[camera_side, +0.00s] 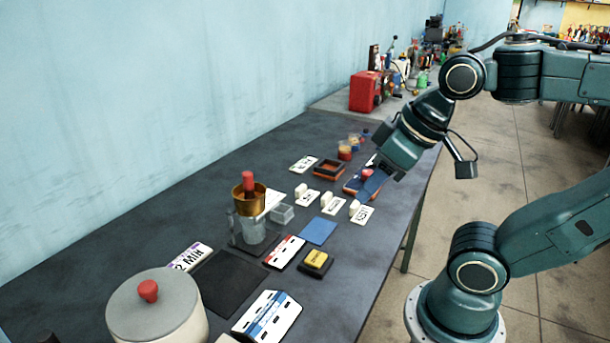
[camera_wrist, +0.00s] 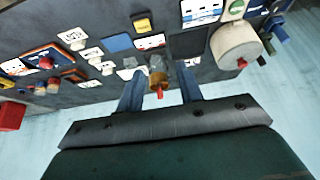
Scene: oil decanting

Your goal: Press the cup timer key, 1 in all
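Several white blocks on labelled white cards stand in a diagonal row mid-table, including one at the near end (camera_side: 361,213) and one in the middle (camera_side: 334,204); they also show in the wrist view (camera_wrist: 74,36). The lettering is too small to read, so I cannot tell which is the cup timer key. My gripper (camera_side: 370,187) points down at the table's right side, beyond the row, by a red-knobbed piece (camera_side: 367,173) on a blue and orange base. In the wrist view its two fingers (camera_wrist: 160,92) are wide apart with nothing held between them.
A brass cup with a red knob (camera_side: 249,199) stands over a clear beaker (camera_side: 254,232). A yellow-topped black block (camera_side: 316,261), a blue pad (camera_side: 319,231) and a large lidded pot (camera_side: 157,310) are nearer. A red box (camera_side: 365,92) is at the back.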

